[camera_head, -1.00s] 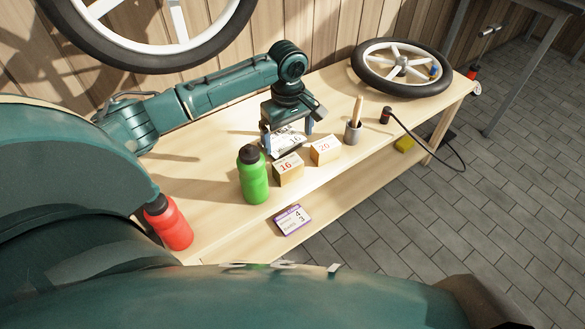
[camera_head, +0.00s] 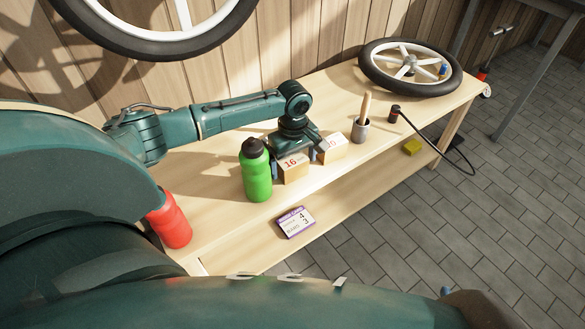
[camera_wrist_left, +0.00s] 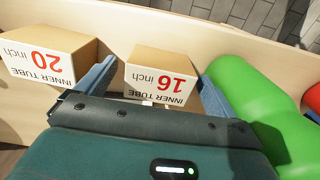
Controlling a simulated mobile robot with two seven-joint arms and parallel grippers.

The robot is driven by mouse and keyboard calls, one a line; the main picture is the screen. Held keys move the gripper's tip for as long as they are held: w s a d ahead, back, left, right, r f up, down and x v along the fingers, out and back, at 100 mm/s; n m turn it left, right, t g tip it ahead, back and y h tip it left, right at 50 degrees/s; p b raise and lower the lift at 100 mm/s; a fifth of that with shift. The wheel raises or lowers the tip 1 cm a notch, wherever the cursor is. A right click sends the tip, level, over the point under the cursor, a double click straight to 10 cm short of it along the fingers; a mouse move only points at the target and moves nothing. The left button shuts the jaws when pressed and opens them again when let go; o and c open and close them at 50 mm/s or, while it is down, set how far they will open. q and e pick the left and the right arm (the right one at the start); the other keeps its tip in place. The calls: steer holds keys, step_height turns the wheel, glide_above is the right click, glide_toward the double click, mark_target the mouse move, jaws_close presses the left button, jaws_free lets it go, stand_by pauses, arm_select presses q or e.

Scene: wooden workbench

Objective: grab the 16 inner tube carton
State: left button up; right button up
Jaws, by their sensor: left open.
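The 16 inch inner tube carton (camera_head: 293,170) is a small tan box with a white label and red 16, standing on the bench. It also shows in the left wrist view (camera_wrist_left: 160,78), with its label upside down. My left gripper (camera_head: 295,160) is lowered at it, with its blue-grey fingers apart. In the left wrist view the gripper (camera_wrist_left: 153,90) has one finger on each side of the carton, and gaps show between them. The 20 inch carton (camera_head: 331,150) stands just right of it in the head view. My right gripper is not clearly seen.
A green bottle (camera_head: 257,175) stands close left of the 16 carton, near one finger. A grey cup (camera_head: 360,131) with a wooden handle stands to the right. A red bottle (camera_head: 171,222) and a wheel (camera_head: 410,67) are farther off. A purple-edged card (camera_head: 296,222) lies below.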

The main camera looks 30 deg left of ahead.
arm_select(q)
steer(key=shift+c, duration=0.2)
steer(key=c, duration=1.1)
steer(key=shift+r, duration=0.1)
